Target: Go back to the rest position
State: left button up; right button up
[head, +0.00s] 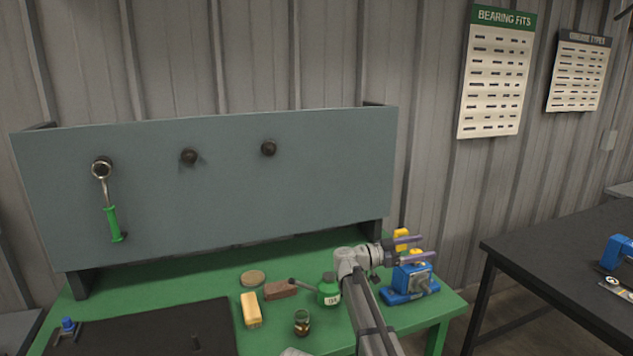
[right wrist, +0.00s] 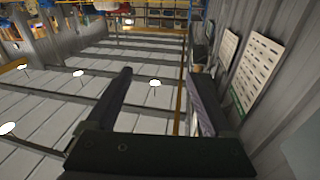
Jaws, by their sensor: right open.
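My right gripper (head: 428,247) is open and empty, its two fingers apart and pointing right, at the right end of the green workbench (head: 452,305). In the head view it appears just above a blue stand (head: 422,285) with a grey front and yellow parts. In the right wrist view, the open fingers (right wrist: 158,74) have nothing between them, with the ceiling lights and wall beyond. My left gripper does not show.
A green bottle (head: 329,292), a brown block (head: 281,290), a yellow block (head: 251,310) and a small jar (head: 302,323) stand near my right arm. A ratchet (head: 109,205) hangs on the grey back panel (head: 240,205). A dark table (head: 570,260) stands at right.

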jog(key=w+a+r+n+t+y, duration=0.5)
jog(key=a+n+t+y, duration=0.5)
jog(key=t, duration=0.6)
jog(key=s+a+f+n+g+y, duration=0.3)
jog(key=s+a+f+n+y, duration=0.2)
jog(key=a+f+n+y, duration=0.5)
jog(key=s+d+f+g+y, duration=0.1)
jog(key=s+f+g+y, duration=0.1)
jog(key=s+f+g, duration=0.85)
jog(key=s+d+f+m+g+h, duration=0.1)
jog(key=s+d+f+g, duration=0.15)
jog(key=s, duration=0.55)
jog(key=s+d+f+m+g+h, duration=0.1)
jog(key=s+d+f, duration=0.15)
jog(key=s, duration=0.45)
jog(key=s+d+f+m+g+h, duration=0.1)
jog(key=s+d+f+g+h, duration=0.15)
jog(key=s, duration=0.55)
jog(key=s+a+f+n+b, duration=0.1)
jog(key=s+a+f+b, duration=0.1)
jog(key=a, duration=0.4)
jog(key=s+a+f+n+b, duration=0.2)
jog(key=a+f+b, duration=0.1)
jog(key=a, duration=0.3)
jog(key=shift+s+n, duration=0.3)
jog(key=shift+s, duration=0.1)
